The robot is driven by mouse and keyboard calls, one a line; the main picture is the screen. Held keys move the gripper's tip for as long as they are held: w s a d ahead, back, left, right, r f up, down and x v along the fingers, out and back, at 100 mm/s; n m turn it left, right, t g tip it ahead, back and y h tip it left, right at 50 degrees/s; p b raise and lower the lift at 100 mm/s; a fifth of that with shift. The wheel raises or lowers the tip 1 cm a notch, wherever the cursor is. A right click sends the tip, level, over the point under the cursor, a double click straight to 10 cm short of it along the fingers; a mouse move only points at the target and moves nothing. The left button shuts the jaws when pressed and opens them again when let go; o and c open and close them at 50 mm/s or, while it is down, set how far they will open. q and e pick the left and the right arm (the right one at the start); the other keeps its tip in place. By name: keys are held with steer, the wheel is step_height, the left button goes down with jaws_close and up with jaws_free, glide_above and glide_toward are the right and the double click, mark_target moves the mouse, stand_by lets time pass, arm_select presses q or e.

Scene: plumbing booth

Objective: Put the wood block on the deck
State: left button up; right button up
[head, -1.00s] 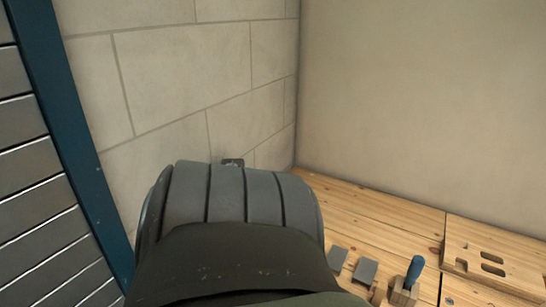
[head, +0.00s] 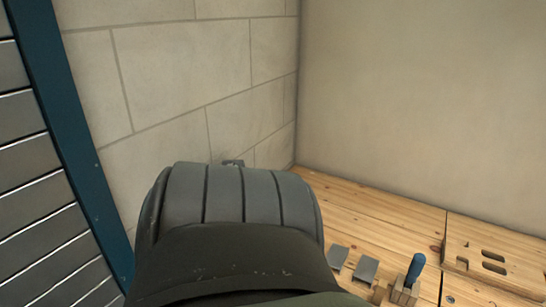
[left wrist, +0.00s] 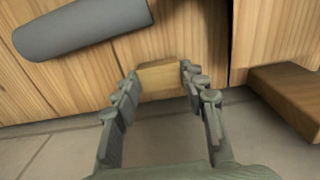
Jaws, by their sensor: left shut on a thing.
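My left gripper (left wrist: 159,80) is shut on the wood block (left wrist: 160,72) in the left wrist view. The block is small and pale tan, with one finger on each side of it. Wooden boards lie right behind the block; I cannot tell whether it touches them. In the head view a planked wooden surface (head: 385,215), which looks like the deck, runs along the wall at the lower right. A large grey link of my arm fills the lower middle there and hides my left gripper and the block. My right gripper is not in view.
On the planks are grey plates (head: 366,269), a blue-handled tool (head: 414,270) in a wooden holder and a slotted wooden board (head: 495,252). A grey cylinder (left wrist: 85,27) and a brown wooden piece (left wrist: 290,97) flank the held block. Tiled floor (left wrist: 50,150) lies below.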

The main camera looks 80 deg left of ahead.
arm_select(q)
steer(key=shift+f, duration=0.2)
steer(key=o, duration=0.9)
step_height(320, 180, up, 12)
stand_by(0.4)
